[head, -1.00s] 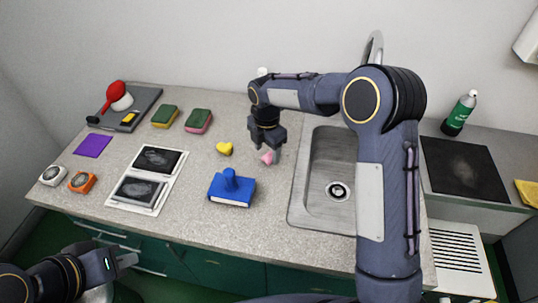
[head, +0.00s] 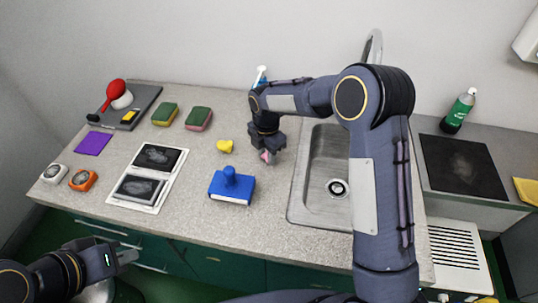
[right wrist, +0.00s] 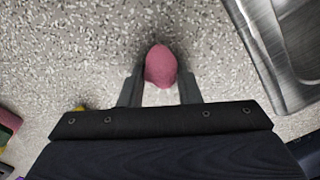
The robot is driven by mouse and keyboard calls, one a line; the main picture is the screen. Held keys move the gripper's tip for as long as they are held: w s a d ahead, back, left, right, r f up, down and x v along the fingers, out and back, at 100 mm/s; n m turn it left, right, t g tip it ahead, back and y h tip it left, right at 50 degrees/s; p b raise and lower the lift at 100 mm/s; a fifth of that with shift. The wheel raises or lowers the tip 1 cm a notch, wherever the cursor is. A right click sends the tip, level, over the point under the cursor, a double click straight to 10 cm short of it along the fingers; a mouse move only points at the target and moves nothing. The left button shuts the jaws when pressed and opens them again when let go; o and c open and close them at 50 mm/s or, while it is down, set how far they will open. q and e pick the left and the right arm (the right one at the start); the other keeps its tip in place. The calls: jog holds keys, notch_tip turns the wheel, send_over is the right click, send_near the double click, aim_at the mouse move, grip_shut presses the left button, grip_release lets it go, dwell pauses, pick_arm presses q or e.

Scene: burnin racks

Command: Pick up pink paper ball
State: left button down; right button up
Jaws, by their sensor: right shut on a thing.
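The pink paper ball (head: 266,156) is over the counter just left of the sink, partly hidden by my right gripper (head: 269,157). In the right wrist view the ball (right wrist: 160,66) sits between the two fingers of the right gripper (right wrist: 160,82), which is shut on it. I cannot tell whether the ball still touches the counter. My left gripper (head: 128,257) is at the lower left, in front of the counter's edge and far from the ball; its finger gap is not clear.
A metal sink (head: 309,190) lies right of the ball. A blue block with a knob (head: 231,187) and a yellow heart-like object (head: 225,146) are to its left.

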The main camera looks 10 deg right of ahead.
jog(key=shift+r, duration=0.1)
jog(key=shift+r, duration=0.5)
jog(key=s+a+r+b, duration=0.1)
jog(key=s+r+b, duration=0.2)
jog(key=s+r, duration=0.8)
jog(key=s, duration=0.3)
jog(key=shift+a+r+b, duration=0.15)
jog(key=shift+r+b, duration=0.2)
jog(key=shift+r, duration=0.05)
